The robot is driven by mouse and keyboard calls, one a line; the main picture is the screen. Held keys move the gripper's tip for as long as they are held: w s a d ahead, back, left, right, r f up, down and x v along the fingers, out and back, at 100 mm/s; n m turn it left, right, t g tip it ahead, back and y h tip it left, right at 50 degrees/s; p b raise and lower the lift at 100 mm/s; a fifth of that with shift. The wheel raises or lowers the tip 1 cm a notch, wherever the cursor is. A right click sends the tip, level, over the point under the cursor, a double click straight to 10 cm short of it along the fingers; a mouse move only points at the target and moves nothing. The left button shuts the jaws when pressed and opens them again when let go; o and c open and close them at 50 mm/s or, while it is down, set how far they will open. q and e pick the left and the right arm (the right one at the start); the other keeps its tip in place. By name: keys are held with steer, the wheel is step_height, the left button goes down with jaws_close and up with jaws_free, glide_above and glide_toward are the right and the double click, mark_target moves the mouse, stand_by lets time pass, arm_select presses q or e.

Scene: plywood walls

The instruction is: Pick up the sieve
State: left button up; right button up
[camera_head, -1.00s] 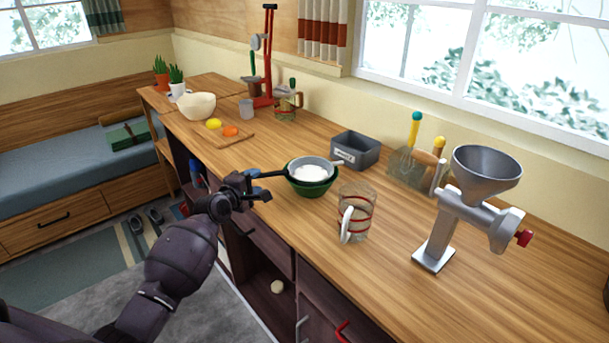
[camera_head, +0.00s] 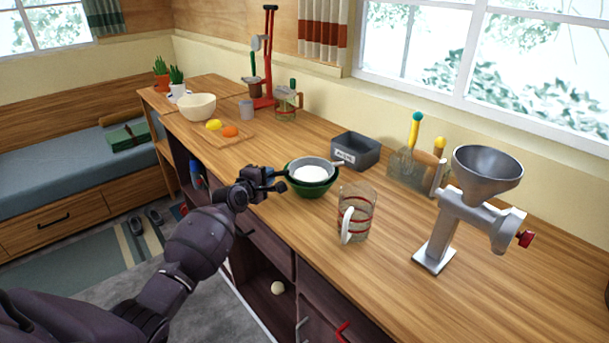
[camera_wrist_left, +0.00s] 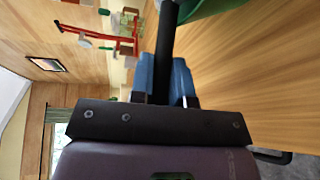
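The sieve (camera_head: 312,171) is a light grey strainer resting on a green bowl (camera_head: 312,190) on the wooden counter. Its black handle (camera_wrist_left: 169,45) points left, toward my left gripper, in the head view. My left gripper (camera_head: 282,180) is at the handle, just left of the bowl. In the left wrist view the handle runs between the blue fingers (camera_wrist_left: 165,80), with the green bowl's edge at the top. The fingers look apart around the handle; I cannot tell whether they touch it. My right gripper is not in view.
A glass measuring jug (camera_head: 357,212) stands close right of the bowl. A grey metal tin (camera_head: 356,152) is behind it, and a metal grinder (camera_head: 465,210) stands farther right. A cutting board (camera_head: 228,140) with fruit lies to the left. The counter's front edge runs under my left arm.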

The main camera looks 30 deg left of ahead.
arm_select(q)
jaws_close()
step_height(320, 180, up, 9)
steer(key=shift+f+p, duration=0.2)
steer(key=shift+p, duration=0.75)
steer(key=shift+r, duration=0.75)
steer(key=shift+f, duration=0.2)
step_height(320, 180, down, 5)
steer(key=shift+a, duration=0.1)
